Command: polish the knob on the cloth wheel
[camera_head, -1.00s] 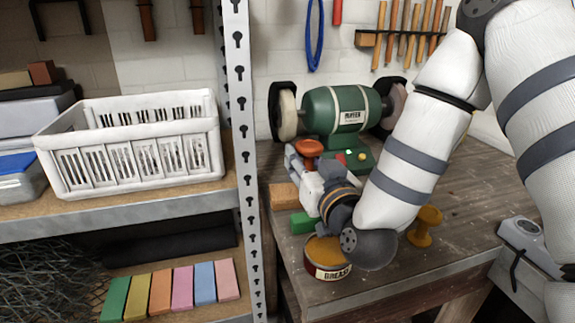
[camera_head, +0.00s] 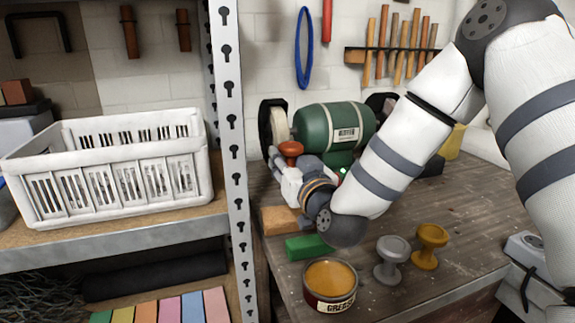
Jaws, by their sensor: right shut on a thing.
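The buffing machine (camera_head: 330,128) is green and stands at the back of the bench. Its pale cloth wheel (camera_head: 279,126) is on the left side, partly inside a black guard. My right gripper (camera_head: 288,170) is shut on a copper-orange knob (camera_head: 291,149), held upright just in front of the wheel's lower edge. I cannot tell whether knob and wheel touch. A silver-grey knob (camera_head: 392,258) and a brass-yellow knob (camera_head: 428,244) stand on the bench at the front right. My wrist and forearm hide the machine's base and most of its right wheel. My left gripper is not in view.
An open grease tin (camera_head: 330,284) stands near the bench's front edge. A green block (camera_head: 307,246) and a tan block (camera_head: 280,220) lie behind it. A metal shelf post (camera_head: 233,150) rises close on the left, beside a white basket (camera_head: 110,170).

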